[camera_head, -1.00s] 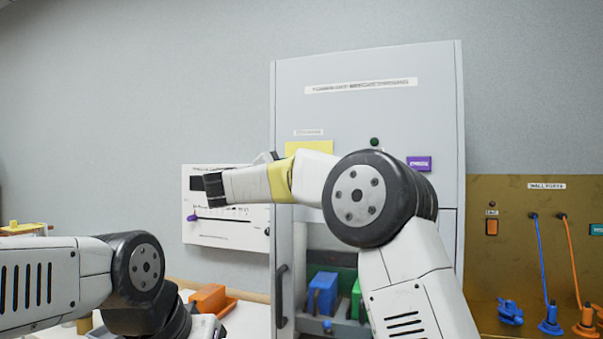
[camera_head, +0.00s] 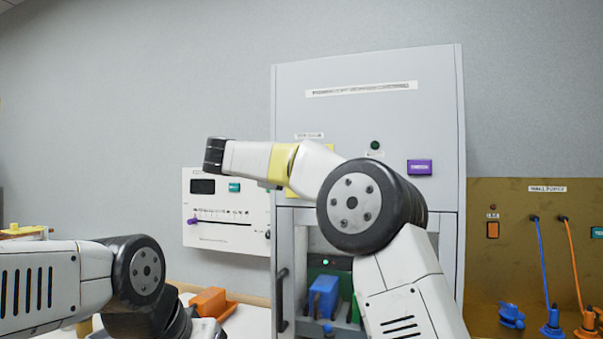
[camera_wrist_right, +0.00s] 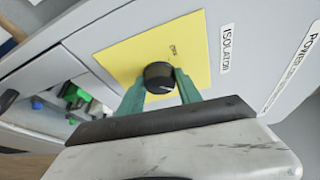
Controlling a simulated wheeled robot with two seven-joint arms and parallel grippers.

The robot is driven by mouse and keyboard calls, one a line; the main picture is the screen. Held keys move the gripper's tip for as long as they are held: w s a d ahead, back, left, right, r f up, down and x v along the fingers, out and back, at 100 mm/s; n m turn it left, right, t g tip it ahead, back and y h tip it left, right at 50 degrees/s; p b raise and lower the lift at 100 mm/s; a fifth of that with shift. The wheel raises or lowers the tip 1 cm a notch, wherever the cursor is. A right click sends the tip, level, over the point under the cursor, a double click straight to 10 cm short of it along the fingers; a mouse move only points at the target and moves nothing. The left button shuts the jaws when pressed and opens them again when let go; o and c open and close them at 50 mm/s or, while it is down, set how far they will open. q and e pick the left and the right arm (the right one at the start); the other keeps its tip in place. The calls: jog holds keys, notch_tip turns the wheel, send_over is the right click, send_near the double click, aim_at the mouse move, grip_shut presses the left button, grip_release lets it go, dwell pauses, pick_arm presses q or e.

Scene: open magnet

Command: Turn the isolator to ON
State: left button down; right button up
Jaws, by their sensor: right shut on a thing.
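The isolator is a round black knob (camera_wrist_right: 160,78) on a yellow plate (camera_wrist_right: 205,40), labelled ISOLATOR (camera_wrist_right: 226,48). In the right wrist view my right gripper (camera_wrist_right: 162,84) has its green fingers on either side of the knob, shut on it. A pale pointer mark shows on the knob's edge towards the gripper; small print on the plate is too small to read. In the head view the yellow plate (camera_head: 325,155) is partly covered by my right arm, which hides the knob and right gripper. My left arm is at lower left; its gripper is not visible.
The plate is on a tall grey cabinet (camera_head: 400,120) with a purple button (camera_head: 419,167) and a dark round lamp (camera_head: 375,145). Its lower bay holds a blue block (camera_head: 323,297). A white slider panel (camera_head: 228,235) is at left, a brown socket board (camera_head: 520,250) at right.

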jog(key=shift+f, duration=0.15)
jog(key=o, duration=1.4)
jog(key=shift+c, duration=0.2)
jog(key=v, duration=0.8)
jog(key=shift+w, duration=0.1)
